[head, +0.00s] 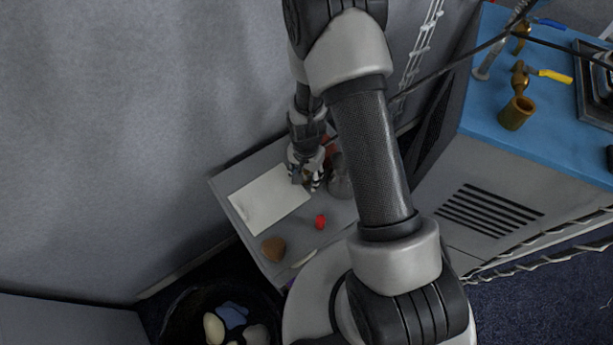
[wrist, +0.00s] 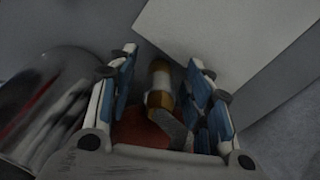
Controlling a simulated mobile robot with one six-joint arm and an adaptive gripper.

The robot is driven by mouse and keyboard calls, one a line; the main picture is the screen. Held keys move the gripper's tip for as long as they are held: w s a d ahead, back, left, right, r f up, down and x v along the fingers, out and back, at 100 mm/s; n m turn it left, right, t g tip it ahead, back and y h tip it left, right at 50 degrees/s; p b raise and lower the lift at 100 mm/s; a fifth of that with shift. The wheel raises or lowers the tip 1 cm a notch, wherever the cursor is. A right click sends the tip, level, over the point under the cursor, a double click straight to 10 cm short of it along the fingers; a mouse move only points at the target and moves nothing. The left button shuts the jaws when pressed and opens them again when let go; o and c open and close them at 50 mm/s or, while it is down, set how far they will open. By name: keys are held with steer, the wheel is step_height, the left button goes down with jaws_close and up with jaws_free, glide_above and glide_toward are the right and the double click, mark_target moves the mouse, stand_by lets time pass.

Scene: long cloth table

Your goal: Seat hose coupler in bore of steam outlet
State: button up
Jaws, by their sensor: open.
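My gripper (head: 306,184) is low over the small grey table in the head view. In the wrist view my gripper (wrist: 163,58) is open, with blue-padded fingers on either side of a short brass and pale fitting (wrist: 160,92), which looks like the hose coupler. I cannot tell whether the fingers touch it; its lower end is partly hidden by the gripper. The coupler cannot be made out in the head view. A brass cup-like fitting with an open top (head: 517,112), probably the steam outlet, stands on the blue-topped cabinet at the right, beside a yellow-handled valve (head: 540,73).
A shiny metal vessel (wrist: 45,105) stands close left of my gripper in the wrist view. A white sheet (head: 268,200), red object (head: 320,222) and brown lump (head: 273,248) lie on the table. A dark bin (head: 180,318) is below. A black cable crosses near the cabinet.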

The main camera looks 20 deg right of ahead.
jaws_close()
stand_by(0.6)
